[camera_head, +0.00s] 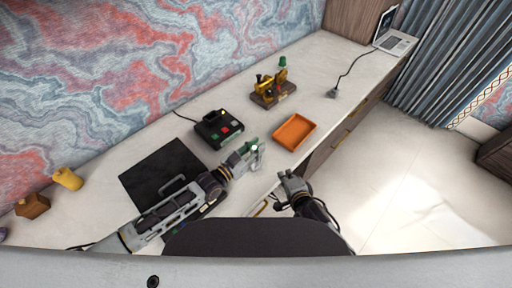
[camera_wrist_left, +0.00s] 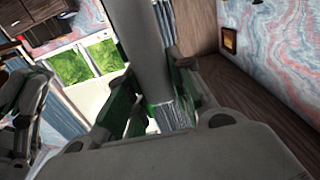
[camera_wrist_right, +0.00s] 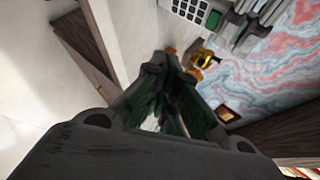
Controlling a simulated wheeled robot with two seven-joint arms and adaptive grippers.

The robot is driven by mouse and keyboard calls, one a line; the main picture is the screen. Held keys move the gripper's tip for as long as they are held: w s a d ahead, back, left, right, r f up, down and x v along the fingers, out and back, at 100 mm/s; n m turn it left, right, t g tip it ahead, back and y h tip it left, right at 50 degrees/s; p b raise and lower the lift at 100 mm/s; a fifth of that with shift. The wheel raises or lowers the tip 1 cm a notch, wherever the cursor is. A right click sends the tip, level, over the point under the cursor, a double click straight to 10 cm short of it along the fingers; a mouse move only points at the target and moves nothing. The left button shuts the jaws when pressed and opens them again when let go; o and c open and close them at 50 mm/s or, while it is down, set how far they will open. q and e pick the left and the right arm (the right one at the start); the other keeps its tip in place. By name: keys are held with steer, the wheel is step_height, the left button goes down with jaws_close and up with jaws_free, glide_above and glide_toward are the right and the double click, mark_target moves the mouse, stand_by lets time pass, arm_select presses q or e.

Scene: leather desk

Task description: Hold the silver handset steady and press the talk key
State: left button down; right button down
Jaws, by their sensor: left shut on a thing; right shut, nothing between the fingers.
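The silver handset (camera_head: 258,163) is upright in my left gripper (camera_head: 250,150), above the desk's front edge. In the left wrist view the handset (camera_wrist_left: 148,45) is a grey slab between the fingers. My right gripper (camera_head: 285,177) is shut and empty, lower and to the right of the handset in the head view. Its fingertips (camera_wrist_right: 170,62) are apart from the keys. The handset's far end is cut off in both wrist views.
A black box with coloured buttons (camera_head: 212,133) stands behind my left gripper. An orange tray (camera_head: 310,128) lies to the right, with a brass device (camera_head: 268,92) behind it. A black mat (camera_head: 150,170) lies under my left arm. A plug with a cable (camera_head: 334,93) lies farther right.

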steer(key=shift+d, duration=0.3)
steer(key=shift+w+a, duration=0.15)
steer(key=w+a, duration=0.6)
stand_by(1.0)
steer(key=shift+w+a, duration=0.35)
steer(key=shift+a, duration=0.05)
stand_by(2.3)
steer(key=shift+s, duration=0.1)
steer(key=shift+s+d, duration=0.3)
steer(key=shift+d, duration=0.1)
steer(key=shift+s+d, duration=0.1)
stand_by(0.4)
steer(key=shift+s+d, duration=2.05)
